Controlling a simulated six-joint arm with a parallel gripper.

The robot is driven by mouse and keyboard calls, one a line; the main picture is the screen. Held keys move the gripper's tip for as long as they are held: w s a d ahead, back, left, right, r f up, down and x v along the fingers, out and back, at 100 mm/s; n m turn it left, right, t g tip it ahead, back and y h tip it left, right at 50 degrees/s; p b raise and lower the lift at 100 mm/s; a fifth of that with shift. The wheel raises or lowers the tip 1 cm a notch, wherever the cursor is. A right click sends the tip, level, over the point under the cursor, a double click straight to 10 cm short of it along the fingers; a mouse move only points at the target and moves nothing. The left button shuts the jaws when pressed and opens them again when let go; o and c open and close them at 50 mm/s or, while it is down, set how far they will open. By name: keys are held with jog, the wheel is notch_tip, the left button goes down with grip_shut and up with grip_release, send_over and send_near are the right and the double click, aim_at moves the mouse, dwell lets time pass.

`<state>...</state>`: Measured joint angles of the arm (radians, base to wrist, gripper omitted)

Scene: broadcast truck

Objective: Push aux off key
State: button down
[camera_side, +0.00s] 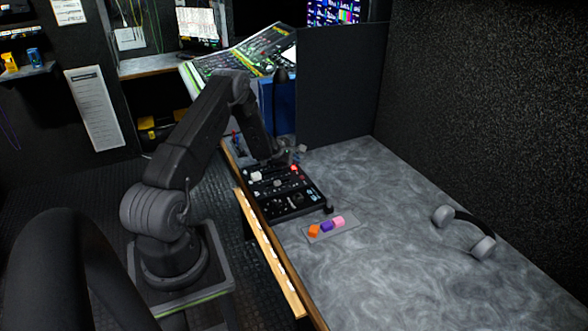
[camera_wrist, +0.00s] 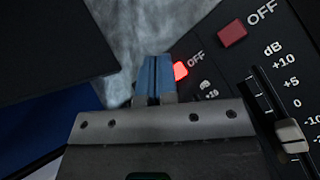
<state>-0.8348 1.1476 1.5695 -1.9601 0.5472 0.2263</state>
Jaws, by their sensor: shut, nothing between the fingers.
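A black control panel (camera_side: 311,196) with keys, knobs and sliders lies on the grey desk, at its left edge. In the wrist view, a glowing red key (camera_wrist: 181,70) is marked OFF, and a larger, unlit dark red key (camera_wrist: 232,34) is also marked OFF. No "aux" label is readable on either. A red light shows on the panel's far part in the side view (camera_side: 294,168). My gripper (camera_side: 298,153) is over the panel's far end. Its blue fingertips (camera_wrist: 154,76) are shut and empty, just left of the glowing key; contact cannot be told.
A slider (camera_wrist: 291,136) with a dB scale stands right of my gripper. A small tray (camera_side: 347,231) holds orange, purple and pink blocks near the panel. Headphones (camera_side: 483,246) lie at the right. A dark partition (camera_side: 337,90) rises behind; the desk's middle is clear.

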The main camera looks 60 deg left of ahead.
aim_at(294, 168)
jog(key=shift+f, duration=0.5)
dwell(0.8)
jog(key=shift+r, duration=0.9)
jog(key=shift+r, duration=0.1)
jog(key=shift+r, duration=2.9)
